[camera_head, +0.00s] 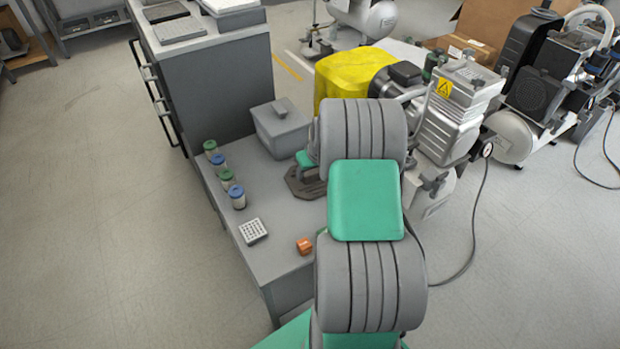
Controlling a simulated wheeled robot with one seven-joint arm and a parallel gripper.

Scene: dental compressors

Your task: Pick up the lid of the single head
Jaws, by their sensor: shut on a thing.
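A dark, flat, angular plate (303,188) lies on the grey bench (222,180), partly covered by my arm. What sits on the plate is mostly hidden. I cannot make out the single head or its lid for certain. A compressor with a ribbed silver head (452,118) and a yellow warning label stands to the right, beyond my arm.
A grey lidded box (281,130) stands on the bench behind the plate. Several small jars (228,180) line the left edge. A white perforated block (252,231) and an orange block (304,245) lie near the front. A yellow cover (347,75) stands behind my arm. Floor at left is clear.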

